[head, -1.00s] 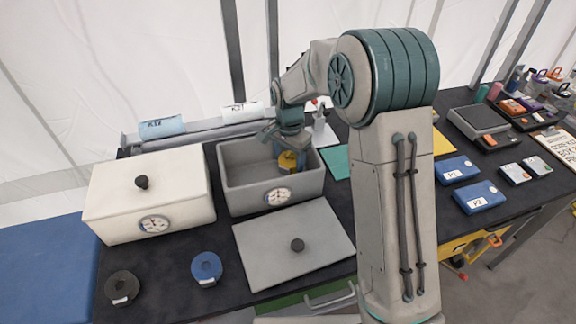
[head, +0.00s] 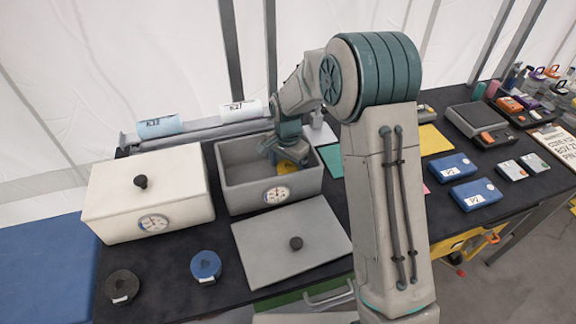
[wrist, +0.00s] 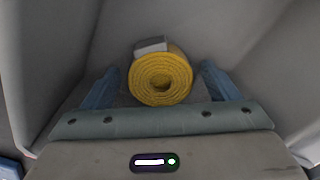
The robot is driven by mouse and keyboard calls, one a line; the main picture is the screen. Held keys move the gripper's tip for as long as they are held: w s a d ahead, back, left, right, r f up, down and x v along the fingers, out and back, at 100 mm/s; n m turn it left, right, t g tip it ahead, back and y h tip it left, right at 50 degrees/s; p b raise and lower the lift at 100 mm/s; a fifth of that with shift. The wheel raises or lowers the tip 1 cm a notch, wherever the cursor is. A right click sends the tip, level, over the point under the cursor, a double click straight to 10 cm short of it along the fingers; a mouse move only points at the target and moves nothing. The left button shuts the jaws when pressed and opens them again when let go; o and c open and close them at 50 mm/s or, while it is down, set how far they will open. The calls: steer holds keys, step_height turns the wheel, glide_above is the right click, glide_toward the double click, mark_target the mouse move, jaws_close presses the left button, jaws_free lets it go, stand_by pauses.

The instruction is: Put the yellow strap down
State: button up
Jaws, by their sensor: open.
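The yellow strap (head: 287,166) is a rolled coil inside the open grey box (head: 240,193). In the wrist view the yellow strap (wrist: 161,80) shows its spiral end, with a small pale tag on top. My gripper (head: 284,158) reaches down into the box from above. In the wrist view the blue fingers of my gripper (wrist: 161,90) stand apart on either side of the coil, with a gap on each side. The coil appears to sit on the box floor; its underside is hidden.
The grey lid (head: 290,245) lies flat in front of the box. A closed white box (head: 150,200) stands to its left. A blue roll (head: 205,266) and a black roll (head: 122,286) lie near the front edge. Blue cases (head: 476,193) lie to the right of my arm.

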mark_target(288, 168)
steer(key=shift+r, duration=0.1)
step_height(288, 168, up, 12)
steer(key=b, duration=0.1)
steer(key=s+d+r+n+t, duration=0.2)
steer(key=s+d+r+n, duration=0.3)
steer(key=s+d, duration=0.55)
steer(key=s+d+n+t, duration=0.1)
steer(key=s+d+n, duration=0.2)
steer(key=s, duration=1.3)
steer(key=shift+d+f, duration=0.15)
steer(key=shift+d, duration=0.15)
